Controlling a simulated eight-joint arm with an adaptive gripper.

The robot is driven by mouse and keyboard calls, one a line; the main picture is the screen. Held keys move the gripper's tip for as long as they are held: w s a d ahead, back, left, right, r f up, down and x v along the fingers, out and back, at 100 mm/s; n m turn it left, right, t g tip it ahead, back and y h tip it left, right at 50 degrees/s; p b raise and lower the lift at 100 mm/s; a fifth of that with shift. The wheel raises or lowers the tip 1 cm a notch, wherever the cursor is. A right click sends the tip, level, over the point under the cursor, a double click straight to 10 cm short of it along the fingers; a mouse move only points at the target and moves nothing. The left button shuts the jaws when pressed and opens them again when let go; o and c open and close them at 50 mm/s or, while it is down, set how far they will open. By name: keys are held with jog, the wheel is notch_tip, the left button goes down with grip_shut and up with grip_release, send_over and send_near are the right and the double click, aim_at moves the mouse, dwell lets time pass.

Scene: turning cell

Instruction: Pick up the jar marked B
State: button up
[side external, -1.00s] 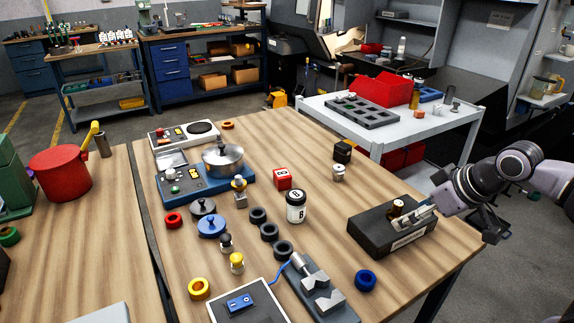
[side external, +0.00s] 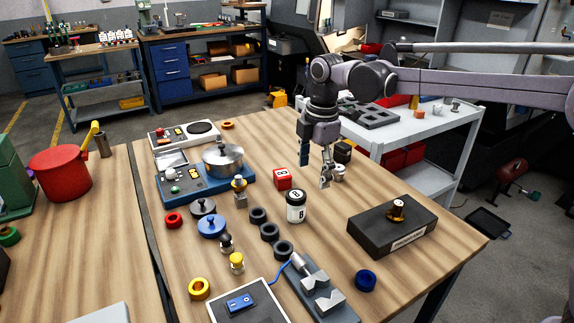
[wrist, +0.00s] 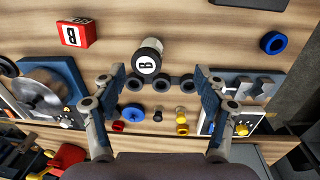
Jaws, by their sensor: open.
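The jar (side external: 296,213), white with a black lid and marked B, stands upright on the wooden table in the side external view. In the wrist view the jar (wrist: 145,70) appears ahead of and between the fingers, slightly left of centre, its lid showing a B. My gripper (side external: 316,178) points down above the table, behind and slightly right of the jar in the side external view. In the wrist view the two fingers of my gripper (wrist: 158,80) are spread wide.
A red cube marked B (side external: 283,179) sits close behind the jar. Several dark rings (side external: 269,232) lie left of and before it. A black block (side external: 385,236) with a knob on top is at right. A grey V-block fixture (side external: 322,298) is in front. Bare wood lies between jar and block.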

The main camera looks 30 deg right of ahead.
aim_at(298, 195)
jog(key=shift+w+a+f+n+g, duration=0.5)
jog(key=shift+w+a+f+n, duration=0.6)
jog(key=shift+w+n, duration=0.1)
jog(key=shift+w+a+f, duration=0.1)
jog(key=shift+f, duration=0.15)
notch_tip(298, 195, down, 5)
jog(key=shift+f, duration=0.2)
jog(key=shift+w+a+f, duration=0.1)
jog(key=shift+w+f, duration=0.05)
jog(key=shift+f, duration=1.15)
jog(key=shift+w+f, duration=0.1)
jog(key=shift+f, duration=1.15)
jog(key=c, duration=1.3)
